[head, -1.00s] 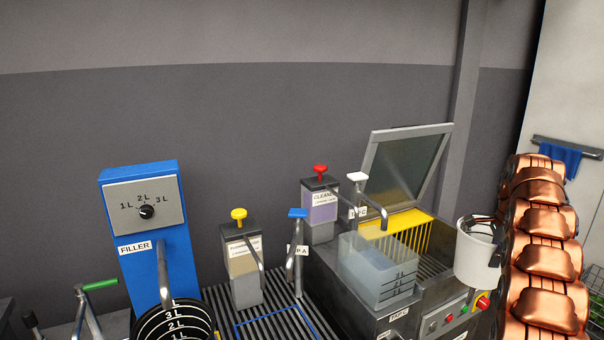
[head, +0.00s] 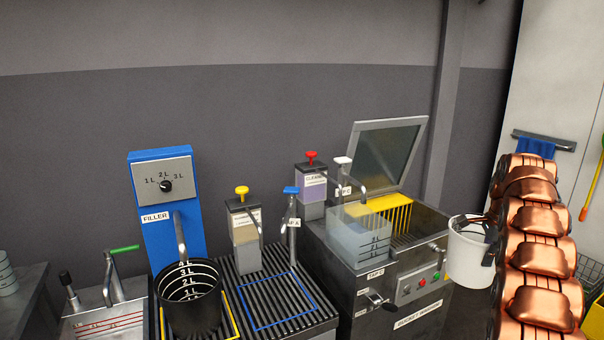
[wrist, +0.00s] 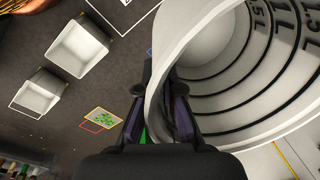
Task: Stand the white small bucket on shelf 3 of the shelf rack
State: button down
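The white small bucket (head: 470,258) hangs in the air at the right of the head view, beside my copper-coloured arm. In the wrist view the bucket (wrist: 255,125) fills the right side, its open mouth and black inner level lines showing. My gripper (wrist: 158,88) is closed on the bucket's wall at the rim, one finger inside and one outside. In the head view the gripper (head: 487,222) is mostly hidden by the bucket and my arm. The shelf rack and its shelf 3 are not recognisable in either view.
A bucket washer (head: 375,275) with raised lid stands left of the held bucket. A blue filler (head: 170,235) with a black bucket (head: 190,305) and several pump dispensers stand further left. White bins (wrist: 77,50) stand on the dark floor in the wrist view.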

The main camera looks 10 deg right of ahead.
jog(key=shift+w+a+f, duration=0.2)
jog(key=shift+w+a, duration=0.35)
jog(key=shift+a+n, duration=0.3)
jog(key=shift+n, duration=0.2)
jog(key=w+a+f+n+y+p, duration=0.15)
jog(key=a+n, duration=0.35)
jog(key=a, duration=0.6)
jog(key=w+a+f+n+p, duration=0.1)
jog(key=w+a+f+n, duration=0.2)
jog(key=a+n, duration=0.55)
jog(key=s+a+f+n, duration=0.1)
jog(key=s+a+n, duration=0.1)
jog(key=a, duration=0.5)
jog(key=s+a+f+n+p, duration=0.1)
jog(key=s+a+n, duration=0.1)
jog(key=a, duration=0.5)
jog(key=s+a+f+n+g, duration=0.1)
jog(key=s+a+n, duration=0.2)
jog(key=a, duration=0.4)
jog(key=shift+s+a+f+p, duration=0.3)
jog(key=shift+p, duration=0.1)
